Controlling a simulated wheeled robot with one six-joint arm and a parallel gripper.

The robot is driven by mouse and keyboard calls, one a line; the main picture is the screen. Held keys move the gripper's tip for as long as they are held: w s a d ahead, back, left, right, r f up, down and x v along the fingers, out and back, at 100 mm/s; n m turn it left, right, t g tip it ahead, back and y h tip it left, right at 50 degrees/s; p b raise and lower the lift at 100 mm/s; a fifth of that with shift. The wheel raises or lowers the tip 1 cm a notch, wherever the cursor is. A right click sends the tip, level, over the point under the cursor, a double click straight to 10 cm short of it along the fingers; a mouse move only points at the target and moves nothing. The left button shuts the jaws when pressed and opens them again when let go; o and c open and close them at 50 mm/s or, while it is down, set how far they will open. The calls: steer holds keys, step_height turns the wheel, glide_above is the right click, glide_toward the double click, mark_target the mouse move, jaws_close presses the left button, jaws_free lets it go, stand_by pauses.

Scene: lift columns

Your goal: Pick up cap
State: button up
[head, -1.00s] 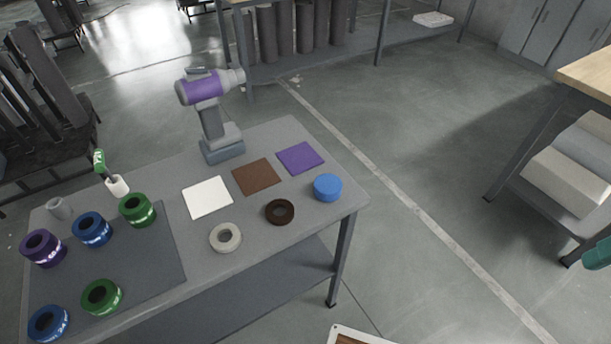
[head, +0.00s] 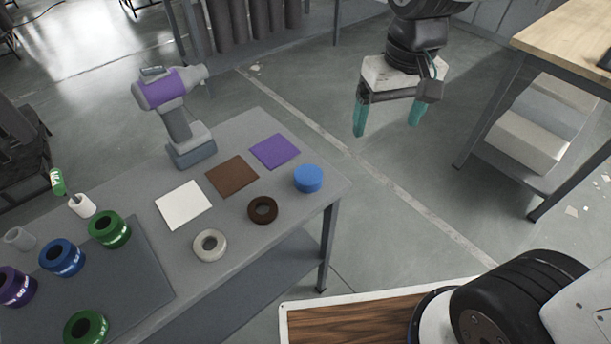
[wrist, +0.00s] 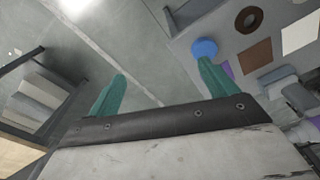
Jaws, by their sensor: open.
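A round blue cap (head: 308,178) sits on the right end of the grey table (head: 240,245), near its corner. It also shows in the wrist view (wrist: 204,47), just beyond the tip of the right-hand finger. My gripper (head: 386,125) is open and empty, with two teal fingers apart. In the head view it hangs over the floor, beyond the table's right end, up and to the right of the cap. The fingers do not appear to touch anything.
A brown ring (head: 263,210) and a white ring (head: 210,245) lie left of the cap. Purple (head: 275,151), brown (head: 232,177) and white (head: 183,205) squares lie behind. A purple-grey drill (head: 178,120) stands at the table's back edge. A wooden-topped table (head: 560,45) is at right.

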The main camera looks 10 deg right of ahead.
steer(key=w+a+f+n, duration=0.1)
steer(key=w+a+f, duration=0.4)
steer(key=a, duration=0.1)
glide_above(307, 172)
steer(key=shift+n+g, duration=0.3)
steer(key=shift+n, duration=0.1)
steer(key=f, duration=0.6)
steer(key=shift+w+d+f, duration=0.15)
steer(key=shift+w, duration=0.05)
steer(key=f, duration=0.8)
steer(key=shift+s, duration=0.2)
steer(key=shift+r, duration=0.1)
steer(key=c, duration=1.1)
